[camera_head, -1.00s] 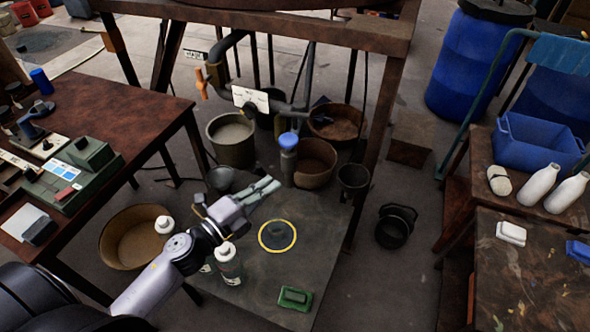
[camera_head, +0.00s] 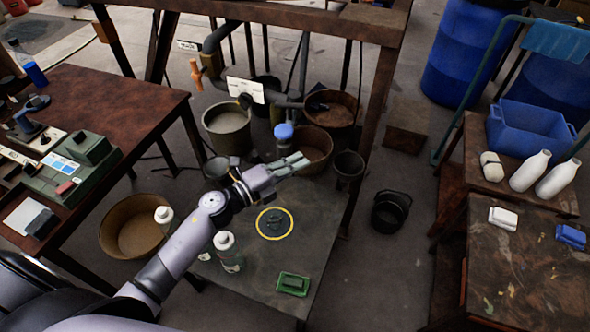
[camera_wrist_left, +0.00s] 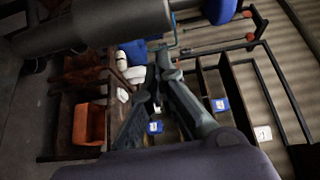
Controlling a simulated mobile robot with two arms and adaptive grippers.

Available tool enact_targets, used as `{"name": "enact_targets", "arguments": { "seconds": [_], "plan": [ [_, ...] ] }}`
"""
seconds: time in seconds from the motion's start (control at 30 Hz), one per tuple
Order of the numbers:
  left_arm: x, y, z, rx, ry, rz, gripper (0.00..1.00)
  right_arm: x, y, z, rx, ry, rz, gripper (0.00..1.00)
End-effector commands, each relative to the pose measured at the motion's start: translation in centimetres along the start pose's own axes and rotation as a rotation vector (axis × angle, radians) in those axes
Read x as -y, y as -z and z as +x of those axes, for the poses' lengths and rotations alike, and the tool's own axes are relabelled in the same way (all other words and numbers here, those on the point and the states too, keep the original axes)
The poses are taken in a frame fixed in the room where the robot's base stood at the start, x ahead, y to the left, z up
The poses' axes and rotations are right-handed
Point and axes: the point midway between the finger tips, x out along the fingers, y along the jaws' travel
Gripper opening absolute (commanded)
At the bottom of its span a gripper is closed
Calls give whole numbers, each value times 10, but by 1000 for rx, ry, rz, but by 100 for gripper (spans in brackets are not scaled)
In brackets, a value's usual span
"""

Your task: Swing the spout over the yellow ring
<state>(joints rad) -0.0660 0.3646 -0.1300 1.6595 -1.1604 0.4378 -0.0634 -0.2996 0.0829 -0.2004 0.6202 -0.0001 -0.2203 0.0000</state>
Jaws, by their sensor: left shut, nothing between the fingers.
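A blue-capped upright piece (camera_head: 284,133) stands in front of the pipework; I cannot tell which part is the spout's mouth. My left gripper (camera_head: 302,161) is shut and empty, reaching beyond the ring beside the foot of the blue-capped piece. Its fingers partly hide that piece; contact cannot be told. The dark fingers (camera_wrist_left: 165,58) also show in the left wrist view. My right gripper is out of view.
Several buckets stand around the pipework, including a grey-green one (camera_head: 227,133) and a brown one (camera_head: 318,147). White-capped bottles (camera_head: 227,252) stand on the low table below my forearm. A green block (camera_head: 293,283) lies at its front. A black bucket (camera_head: 390,211) stands on the floor.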

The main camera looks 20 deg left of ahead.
Motion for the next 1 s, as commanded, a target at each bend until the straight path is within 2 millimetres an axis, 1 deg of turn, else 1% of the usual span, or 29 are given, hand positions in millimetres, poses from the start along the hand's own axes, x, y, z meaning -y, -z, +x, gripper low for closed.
{"name": "enact_targets", "arguments": {
  "seconds": [0.03,0.1,0.2,0.57,0.67,0.83,0.9,1.0],
  "plan": [
    [0,-6,-2,1,1,0,0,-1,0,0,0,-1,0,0],
    [0,-10,-3,0,1,0,0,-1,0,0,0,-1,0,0],
    [1,-14,-5,0,2,0,0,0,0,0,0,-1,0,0],
    [0,-16,-6,-3,1,0,0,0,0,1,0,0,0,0],
    [-3,-21,-11,-27,-1,4,0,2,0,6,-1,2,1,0],
    [-7,-38,-28,-121,-4,6,0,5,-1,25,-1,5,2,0],
    [-6,-45,-35,-158,-3,5,0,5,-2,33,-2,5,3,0],
    [-4,-55,-45,-187,-3,3,0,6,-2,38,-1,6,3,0]
  ]
}}
